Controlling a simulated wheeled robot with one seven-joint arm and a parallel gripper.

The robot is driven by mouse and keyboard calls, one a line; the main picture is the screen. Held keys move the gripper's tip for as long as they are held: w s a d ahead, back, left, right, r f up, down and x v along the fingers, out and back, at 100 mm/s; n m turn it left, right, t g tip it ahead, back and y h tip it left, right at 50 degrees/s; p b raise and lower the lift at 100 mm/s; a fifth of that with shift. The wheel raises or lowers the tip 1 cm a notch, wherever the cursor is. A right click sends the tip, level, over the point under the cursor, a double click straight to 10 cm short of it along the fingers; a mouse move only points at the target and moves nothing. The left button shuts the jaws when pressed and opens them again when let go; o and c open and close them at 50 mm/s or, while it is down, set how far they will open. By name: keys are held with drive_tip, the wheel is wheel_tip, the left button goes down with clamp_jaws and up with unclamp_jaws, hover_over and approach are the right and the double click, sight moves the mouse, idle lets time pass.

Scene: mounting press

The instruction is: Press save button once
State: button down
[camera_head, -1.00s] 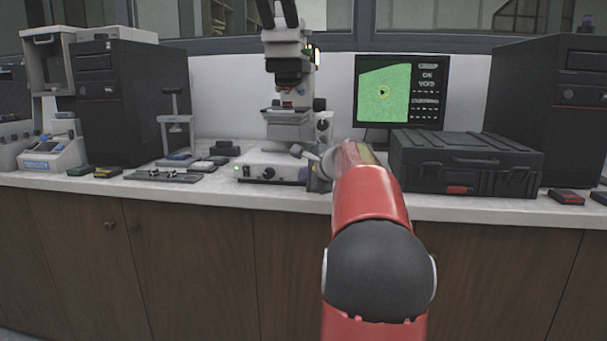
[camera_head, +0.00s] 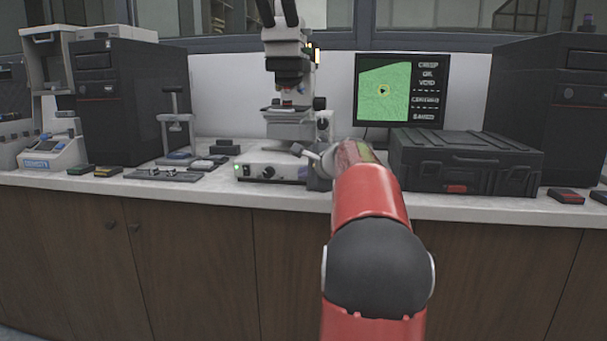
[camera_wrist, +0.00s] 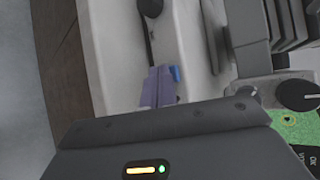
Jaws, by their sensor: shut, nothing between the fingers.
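A small blue button (camera_wrist: 175,74) shows in the wrist view on the pale front of the microscope base (camera_wrist: 195,45). My gripper (camera_wrist: 156,84) has its purple fingers shut and empty, with the tips right beside the button; whether they touch it I cannot tell. In the head view the microscope (camera_head: 290,80) stands on the bench, its base (camera_head: 262,167) partly behind my red arm. The button cannot be made out clearly there. The monitor (camera_head: 402,90) shows a green picture with a ringed dark spot and lines of text, the lowest seeming to read "SAVED".
A black case (camera_head: 465,165) lies close to the right of my arm. Dark computer towers (camera_head: 130,100) stand at both ends of the bench. A small stand (camera_head: 176,125) and flat devices are left of the microscope. The bench front edge (camera_head: 470,207) is fairly clear.

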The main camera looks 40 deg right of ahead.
drive_tip(key=shift+s+a, duration=0.4)
drive_tip(key=shift+a, duration=0.05)
drive_tip(key=shift+s+a+b, duration=1.5)
drive_tip(key=shift+s+a, duration=0.15)
drive_tip(key=shift+a, duration=0.25)
drive_tip(key=s+a+f+n+g+y, duration=0.1)
drive_tip(key=s+a+f+n, duration=0.25)
drive_tip(key=a, duration=0.45)
drive_tip(key=s+a+f+n+g+y, duration=0.1)
drive_tip(key=s+a+f+n+g, duration=0.15)
drive_tip(key=a+n, duration=0.45)
drive_tip(key=s+a+f+n+g+y, duration=0.1)
drive_tip(key=s+a+f+n, duration=0.15)
drive_tip(key=a, duration=0.75)
drive_tip(key=s+a+f+n+g, duration=0.1)
drive_tip(key=s+a+f+n, duration=0.3)
drive_tip(key=s+f, duration=0.3)
drive_tip(key=s+a+f+n+g, duration=0.1)
drive_tip(key=s+a+f+n, duration=0.3)
drive_tip(key=s, duration=0.6)
wheel_tip(320, 180, down, 3)
drive_tip(key=n, duration=0.2)
drive_tip(key=shift+s+a+r+n+g+h, duration=0.15)
drive_tip(key=shift+s+n+g+h, duration=0.15)
drive_tip(key=shift+g+h, duration=0.1)
drive_tip(key=shift+w, duration=0.1)
